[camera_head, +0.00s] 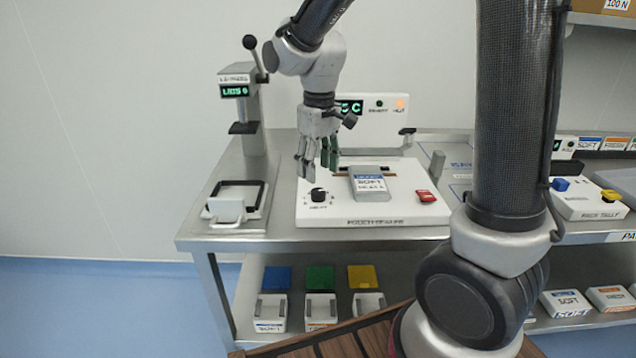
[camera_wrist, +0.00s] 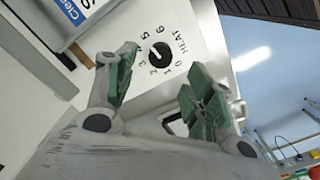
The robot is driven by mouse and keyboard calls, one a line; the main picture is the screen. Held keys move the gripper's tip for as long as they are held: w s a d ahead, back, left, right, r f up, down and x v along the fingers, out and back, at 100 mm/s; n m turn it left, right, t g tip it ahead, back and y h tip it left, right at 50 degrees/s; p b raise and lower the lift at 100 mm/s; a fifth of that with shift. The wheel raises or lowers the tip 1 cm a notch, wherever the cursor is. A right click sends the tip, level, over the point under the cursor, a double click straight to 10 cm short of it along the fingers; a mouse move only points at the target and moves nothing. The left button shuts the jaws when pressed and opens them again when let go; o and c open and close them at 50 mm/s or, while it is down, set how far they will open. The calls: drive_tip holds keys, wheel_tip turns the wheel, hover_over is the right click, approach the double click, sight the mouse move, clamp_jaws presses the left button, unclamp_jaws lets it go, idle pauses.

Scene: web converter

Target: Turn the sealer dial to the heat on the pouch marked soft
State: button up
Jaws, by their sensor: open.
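The white pouch sealer (camera_head: 405,205) stands on the steel bench. Its black heat dial (camera_head: 318,194) is at the front left and also shows in the wrist view (camera_wrist: 160,52), ringed by printed numbers; its pointer setting is unclear. A grey pouch (camera_head: 369,184) marked SOFT, with a blue strip, lies on the sealer right of the dial; a line of print under SOFT is too small to read surely. Its edge shows at the wrist view's upper left. My gripper (camera_head: 318,174) is open and empty, fingers pointing down above the dial, apart from it. In the wrist view, the dial lies beyond the fingertips (camera_wrist: 157,85).
A red switch (camera_head: 426,196) sits at the sealer's right. Behind stands a panel (camera_head: 383,112) with a partly hidden green display and an orange light above HOT. A press (camera_head: 245,125) stands left. A tally box (camera_head: 590,204) is right.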

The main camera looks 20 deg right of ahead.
sight(319, 190)
wheel_tip(319, 190, up, 6)
idle(0.5)
drive_tip(key=s+d+r+m+t, duration=0.2)
drive_tip(key=s+d, duration=0.5)
drive_tip(key=s, duration=0.2)
drive_tip(key=s+d+r+m+t, duration=0.1)
drive_tip(key=s+d+m+t, duration=0.1)
drive_tip(key=s+d, duration=0.6)
drive_tip(key=shift+s+r+m, duration=0.4)
drive_tip(key=shift+s+m, duration=0.1)
drive_tip(key=shift+s, duration=0.6)
